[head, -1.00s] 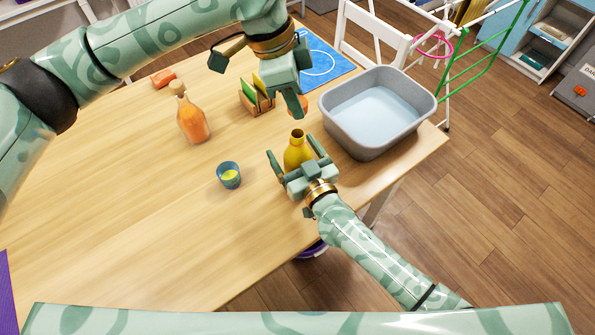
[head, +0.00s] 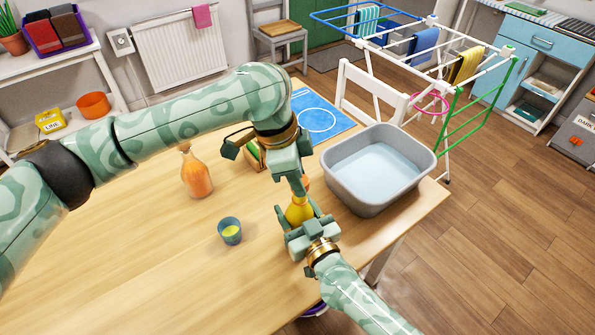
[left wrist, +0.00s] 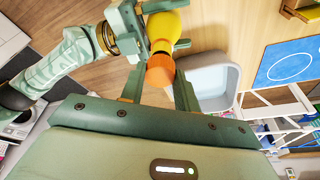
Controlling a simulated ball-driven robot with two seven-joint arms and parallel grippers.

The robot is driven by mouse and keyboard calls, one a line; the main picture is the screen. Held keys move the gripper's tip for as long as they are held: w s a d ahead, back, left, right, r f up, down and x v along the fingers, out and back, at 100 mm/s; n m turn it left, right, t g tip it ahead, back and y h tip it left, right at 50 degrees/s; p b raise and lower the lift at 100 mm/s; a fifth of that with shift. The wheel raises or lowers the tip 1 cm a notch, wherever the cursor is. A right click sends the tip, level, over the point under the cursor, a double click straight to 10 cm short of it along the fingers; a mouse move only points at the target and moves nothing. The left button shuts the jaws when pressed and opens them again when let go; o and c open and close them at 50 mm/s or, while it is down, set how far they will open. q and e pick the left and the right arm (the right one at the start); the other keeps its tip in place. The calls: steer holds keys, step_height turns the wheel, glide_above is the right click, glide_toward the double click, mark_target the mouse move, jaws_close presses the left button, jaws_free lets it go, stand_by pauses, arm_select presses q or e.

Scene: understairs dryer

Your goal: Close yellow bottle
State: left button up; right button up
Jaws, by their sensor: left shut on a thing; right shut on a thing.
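The yellow bottle (head: 299,212) stands upright near the table's right side. My right gripper (head: 305,218) is shut around its body from the front. My left gripper (head: 304,182) points down from above and is shut on an orange cap (left wrist: 160,70). The cap sits at the bottle's mouth, in line with the neck. In the left wrist view the yellow bottle (left wrist: 164,26) shows just beyond the cap. Whether the cap is seated on the neck I cannot tell.
A grey basin (head: 374,192) stands right of the bottle, close to both grippers. A blue cup (head: 230,232) and an orange bottle (head: 196,178) stand to the left. A wooden rack (head: 252,156) and blue mat (head: 318,120) lie behind. The front-left table is clear.

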stand_by(0.5)
arm_select(q)
steer(key=shift+f, duration=0.85)
steer(key=shift+f, duration=0.5)
